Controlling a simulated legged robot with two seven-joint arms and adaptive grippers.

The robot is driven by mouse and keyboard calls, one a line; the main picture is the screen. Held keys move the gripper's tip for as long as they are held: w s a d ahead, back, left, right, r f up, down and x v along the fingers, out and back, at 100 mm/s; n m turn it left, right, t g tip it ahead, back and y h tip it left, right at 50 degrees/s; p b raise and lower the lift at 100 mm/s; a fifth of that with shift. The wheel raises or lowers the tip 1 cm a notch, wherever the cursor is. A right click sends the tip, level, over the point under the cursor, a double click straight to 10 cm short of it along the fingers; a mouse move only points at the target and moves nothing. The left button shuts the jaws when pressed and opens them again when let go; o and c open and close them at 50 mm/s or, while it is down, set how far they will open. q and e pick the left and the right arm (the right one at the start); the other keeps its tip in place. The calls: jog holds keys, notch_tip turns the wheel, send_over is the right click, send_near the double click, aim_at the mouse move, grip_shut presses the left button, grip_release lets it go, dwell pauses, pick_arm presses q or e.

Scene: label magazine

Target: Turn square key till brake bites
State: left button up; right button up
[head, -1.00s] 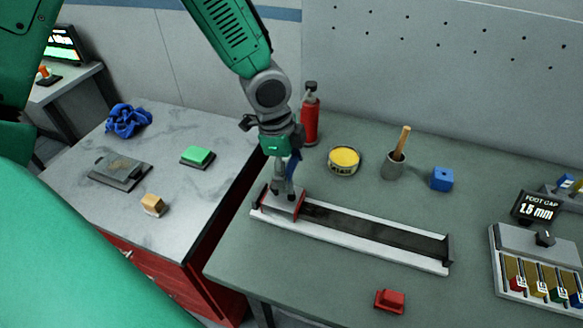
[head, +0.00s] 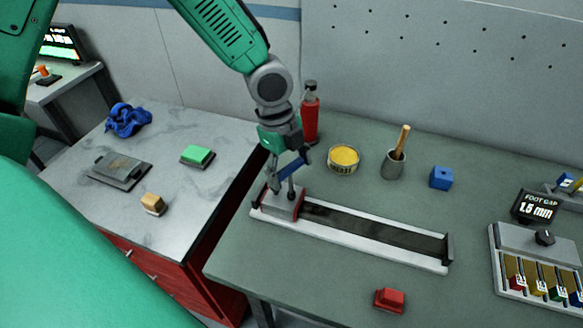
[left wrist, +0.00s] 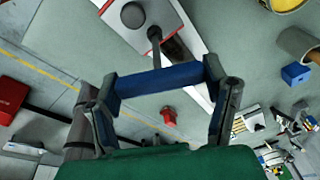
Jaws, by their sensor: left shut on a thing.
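The square key has a blue crossbar handle (head: 292,167) and a thin dark shank. The shank runs down to the top of a grey block with red edges (head: 284,205) at the left end of a white rail (head: 350,240). My left gripper (left wrist: 162,105) is shut on the blue handle (left wrist: 160,82), a finger at each end. In the left wrist view the shank (left wrist: 154,45) meets the block beside a dark round knob (left wrist: 133,14). How the shank tip seats is too small to tell. My right gripper is not in view.
A red bottle (head: 310,118), yellow tin (head: 343,159), grey pot (head: 394,164) and blue cube (head: 441,178) stand behind the rail. A red block (head: 389,299) lies in front. A display (head: 537,207) at right reads "FOOT GAP 1.5 mm".

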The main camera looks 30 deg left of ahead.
pick_arm(q)
jog(key=shift+s+a+f+m, duration=0.1)
jog(key=shift+s+f+m, duration=0.15)
jog(key=shift+m, duration=0.25)
jog(key=o, duration=1)
jog(key=shift+o, duration=1.2)
jog(key=shift+w, duration=0.25)
jog(key=shift+a+r, duration=0.1)
notch_tip(320, 180, up, 12)
jog(key=a, duration=0.2)
jog(key=shift+a+f, duration=0.2)
jog(key=shift+f, duration=0.05)
